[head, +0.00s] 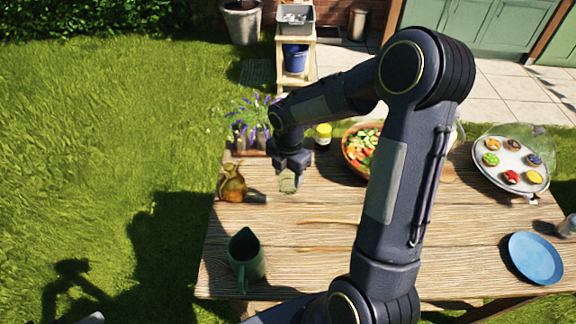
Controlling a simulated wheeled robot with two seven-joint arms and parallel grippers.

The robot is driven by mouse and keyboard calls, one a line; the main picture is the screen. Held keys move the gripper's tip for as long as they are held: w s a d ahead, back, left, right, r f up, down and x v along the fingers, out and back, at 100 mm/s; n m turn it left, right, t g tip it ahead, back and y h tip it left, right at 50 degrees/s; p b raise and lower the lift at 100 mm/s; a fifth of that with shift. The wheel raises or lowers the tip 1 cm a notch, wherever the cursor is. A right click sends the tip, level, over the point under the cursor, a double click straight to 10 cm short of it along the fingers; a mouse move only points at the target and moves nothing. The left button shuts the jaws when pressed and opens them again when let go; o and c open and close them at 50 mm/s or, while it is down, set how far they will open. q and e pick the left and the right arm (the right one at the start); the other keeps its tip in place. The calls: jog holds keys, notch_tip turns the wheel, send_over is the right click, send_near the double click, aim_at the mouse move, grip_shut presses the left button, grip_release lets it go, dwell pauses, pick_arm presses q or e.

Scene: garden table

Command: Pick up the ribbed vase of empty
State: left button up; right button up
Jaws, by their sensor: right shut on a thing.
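My right gripper (289,172) points down over the left half of the wooden table and is shut on a small pale green vessel (288,185). This vessel looks to be the ribbed vase, though its ribs are too small to make out and its upper part is hidden between the fingers. I cannot tell whether its base touches the table. My left gripper is not in view.
A brown jug (231,184) stands left of the gripper, and a green pitcher (247,262) stands nearer. Behind are potted lavender (255,112), a yellow-lidded jar (323,136) and a salad bowl (354,166). A cupcake tray (486,171) and blue plate (536,258) are right.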

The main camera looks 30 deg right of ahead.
aim_at(288, 177)
jog(key=shift+s+a+r, duration=0.25)
jog(key=shift+s+a, duration=0.05)
jog(key=shift+s, duration=0.2)
jog(key=shift+s+a+r, duration=0.25)
jog(key=shift+s+r, duration=0.05)
jog(key=shift+s, duration=0.25)
jog(key=shift+s+a+r, duration=0.25)
jog(key=shift+s+a, duration=0.05)
jog(key=shift+s, duration=0.2)
jog(key=shift+a, duration=0.1)
dwell(0.7)
